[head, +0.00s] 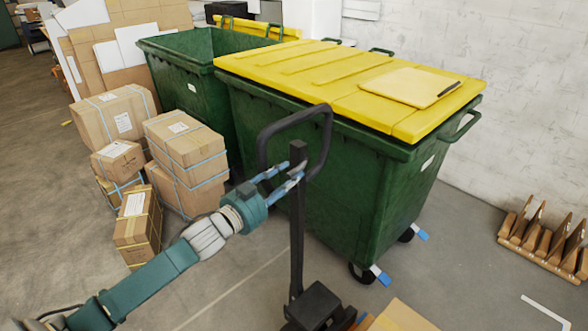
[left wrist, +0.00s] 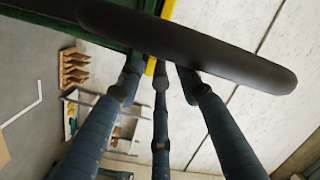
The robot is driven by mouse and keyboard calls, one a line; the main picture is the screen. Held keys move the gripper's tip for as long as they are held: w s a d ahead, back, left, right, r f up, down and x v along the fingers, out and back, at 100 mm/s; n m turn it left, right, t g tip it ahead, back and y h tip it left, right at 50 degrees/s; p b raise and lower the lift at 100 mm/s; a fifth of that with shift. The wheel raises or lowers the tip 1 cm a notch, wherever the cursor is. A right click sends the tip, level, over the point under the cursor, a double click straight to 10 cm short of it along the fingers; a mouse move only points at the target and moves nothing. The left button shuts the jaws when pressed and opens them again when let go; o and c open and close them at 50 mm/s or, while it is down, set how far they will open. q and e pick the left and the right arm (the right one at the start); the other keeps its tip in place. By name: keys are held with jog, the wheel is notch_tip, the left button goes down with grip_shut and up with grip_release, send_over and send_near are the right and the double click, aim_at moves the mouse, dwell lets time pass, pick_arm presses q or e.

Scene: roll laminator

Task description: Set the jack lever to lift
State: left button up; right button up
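The pallet jack's dark handle (head: 330,140) is a loop on top of an upright post (head: 297,240), in front of the green bin. My left gripper (head: 295,172) reaches in from the left, its blue-grey fingers apart and their tips at the handle's lower part, beside the post top. In the left wrist view a dark rounded bar (left wrist: 190,45), part of the handle, crosses in front of the spread fingers (left wrist: 160,75). I see nothing clearly held. I cannot make out the jack lever or its setting. My right gripper is not in view.
A green bin (head: 300,180) with a yellow lid (head: 340,80) stands close behind the handle. Strapped cartons (head: 185,140) are stacked at the left. A wooden rack (head: 545,240) stands at the right.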

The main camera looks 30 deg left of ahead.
pick_arm(q)
jog(key=shift+x, duration=1.5)
grip_shut()
